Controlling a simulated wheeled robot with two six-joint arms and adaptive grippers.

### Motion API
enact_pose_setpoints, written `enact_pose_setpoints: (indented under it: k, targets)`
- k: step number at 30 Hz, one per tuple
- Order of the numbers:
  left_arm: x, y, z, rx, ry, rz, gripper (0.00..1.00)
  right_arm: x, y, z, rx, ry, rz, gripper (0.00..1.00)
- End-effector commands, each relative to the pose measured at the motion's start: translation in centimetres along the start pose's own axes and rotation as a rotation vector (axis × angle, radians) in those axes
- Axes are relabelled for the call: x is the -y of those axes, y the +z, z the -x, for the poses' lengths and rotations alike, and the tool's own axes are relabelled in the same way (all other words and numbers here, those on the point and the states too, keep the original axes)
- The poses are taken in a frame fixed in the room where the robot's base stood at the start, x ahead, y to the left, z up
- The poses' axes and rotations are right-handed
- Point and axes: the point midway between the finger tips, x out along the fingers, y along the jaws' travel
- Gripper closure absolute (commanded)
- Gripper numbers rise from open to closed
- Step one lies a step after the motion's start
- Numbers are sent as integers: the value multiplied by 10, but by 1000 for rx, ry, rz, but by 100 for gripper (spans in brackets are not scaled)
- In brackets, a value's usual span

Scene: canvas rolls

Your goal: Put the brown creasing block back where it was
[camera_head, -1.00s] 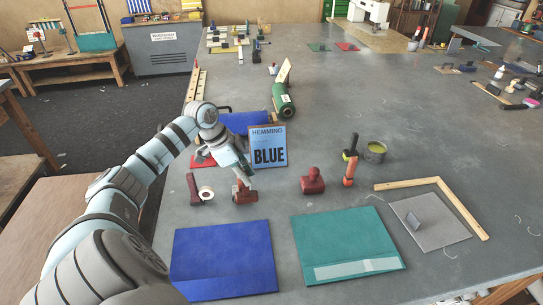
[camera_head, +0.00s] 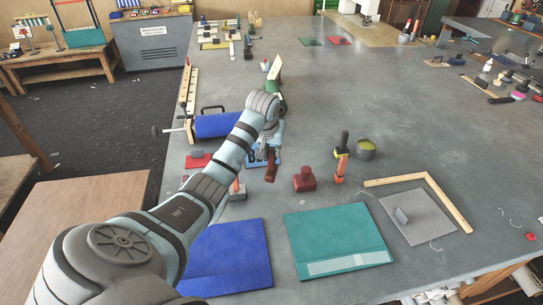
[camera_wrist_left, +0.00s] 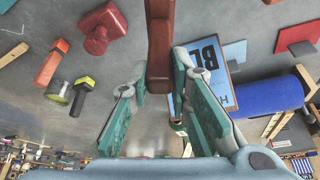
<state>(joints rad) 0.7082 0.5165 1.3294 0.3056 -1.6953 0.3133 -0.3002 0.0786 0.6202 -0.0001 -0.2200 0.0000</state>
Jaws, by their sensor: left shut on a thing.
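The brown creasing block (camera_head: 270,168) is a long, narrow brown piece. My left gripper (camera_head: 270,152) is shut on it and holds it pointing down, in front of the blue hemming sign (camera_head: 258,162). In the left wrist view the block (camera_wrist_left: 160,45) sits between the finger pads of the left gripper (camera_wrist_left: 160,78). The sign, partly hidden in the head view, also shows beside the block in the wrist view (camera_wrist_left: 210,65). A reddish block with a grey top (camera_head: 238,190) stands on the table, partly behind my arm. My right gripper is not in view.
A dark red stamp (camera_head: 305,180) and an orange-handled tool (camera_head: 341,168) stand to the right. A blue folder (camera_head: 235,255) and a teal folder (camera_head: 338,240) lie in front. A blue roll (camera_head: 215,126) lies behind my arm. The table beyond the can (camera_head: 366,148) is mostly clear.

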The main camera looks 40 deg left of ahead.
Motion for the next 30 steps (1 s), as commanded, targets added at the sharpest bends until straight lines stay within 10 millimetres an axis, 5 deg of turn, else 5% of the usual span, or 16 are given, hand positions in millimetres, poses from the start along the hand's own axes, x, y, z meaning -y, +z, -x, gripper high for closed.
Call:
enact_pose_setpoints:
  k: [12, 22, 23, 26, 30]
  targets:
    - [0, 29, -70, 2, -1, 0, 100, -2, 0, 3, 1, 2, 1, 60]
    - [0, 32, -78, -1, 0, -1, 100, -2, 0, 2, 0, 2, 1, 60]
    - [0, 32, -79, 0, 0, -1, 81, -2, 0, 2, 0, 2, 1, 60]
    - [0, 32, -79, -1, 0, -1, 65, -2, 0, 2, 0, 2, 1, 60]
    - [0, 32, -79, -1, 0, -1, 62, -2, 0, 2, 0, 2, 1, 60]
